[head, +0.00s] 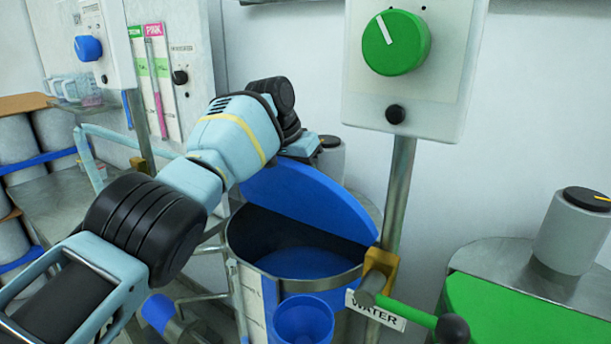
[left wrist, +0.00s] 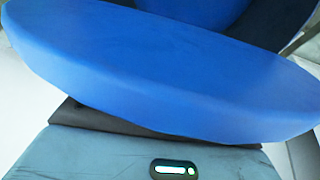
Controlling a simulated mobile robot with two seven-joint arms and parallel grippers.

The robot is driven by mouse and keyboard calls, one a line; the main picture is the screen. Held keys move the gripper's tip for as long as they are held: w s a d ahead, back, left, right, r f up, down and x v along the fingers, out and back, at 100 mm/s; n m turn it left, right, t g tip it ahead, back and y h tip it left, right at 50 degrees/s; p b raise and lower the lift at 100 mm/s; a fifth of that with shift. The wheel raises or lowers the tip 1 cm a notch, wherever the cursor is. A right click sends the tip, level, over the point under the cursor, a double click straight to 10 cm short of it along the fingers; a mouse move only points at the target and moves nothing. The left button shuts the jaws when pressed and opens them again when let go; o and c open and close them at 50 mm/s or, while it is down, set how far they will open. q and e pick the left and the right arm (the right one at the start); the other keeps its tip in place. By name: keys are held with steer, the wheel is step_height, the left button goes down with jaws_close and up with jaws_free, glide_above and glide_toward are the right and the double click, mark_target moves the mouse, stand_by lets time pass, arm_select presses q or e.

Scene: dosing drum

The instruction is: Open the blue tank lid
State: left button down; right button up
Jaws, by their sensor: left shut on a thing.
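The blue tank lid (head: 305,200) is tilted up at the back of the round metal tank (head: 350,280), and the tank's dark inside with blue at the bottom shows in front of it. My left arm reaches over from the left, and my left gripper (head: 303,147) is at the lid's raised upper edge. Its fingertips are hidden. In the left wrist view the blue lid (left wrist: 160,75) fills most of the picture, right against the gripper body. The gripper is shut on the lid. My right gripper is not in view.
A post with a grey panel and green knob (head: 397,42) stands right of the tank. In front are a blue funnel (head: 303,322), a WATER label (head: 375,309) and a green-handled lever (head: 408,313). A green-lidded tank (head: 520,312) with a grey canister (head: 572,235) is at right.

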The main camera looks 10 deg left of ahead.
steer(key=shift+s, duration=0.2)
arm_select(q)
steer(key=c, duration=1.1)
jaws_free()
steer(key=shift+o, duration=0.2)
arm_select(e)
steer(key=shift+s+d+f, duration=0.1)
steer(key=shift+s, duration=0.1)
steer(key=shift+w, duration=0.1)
arm_select(q)
steer(key=shift+r, duration=0.25)
steer(key=p+v, duration=0.1)
steer(key=v, duration=0.5)
steer(key=shift+s+a+r, duration=0.25)
steer(key=shift+r, duration=0.3)
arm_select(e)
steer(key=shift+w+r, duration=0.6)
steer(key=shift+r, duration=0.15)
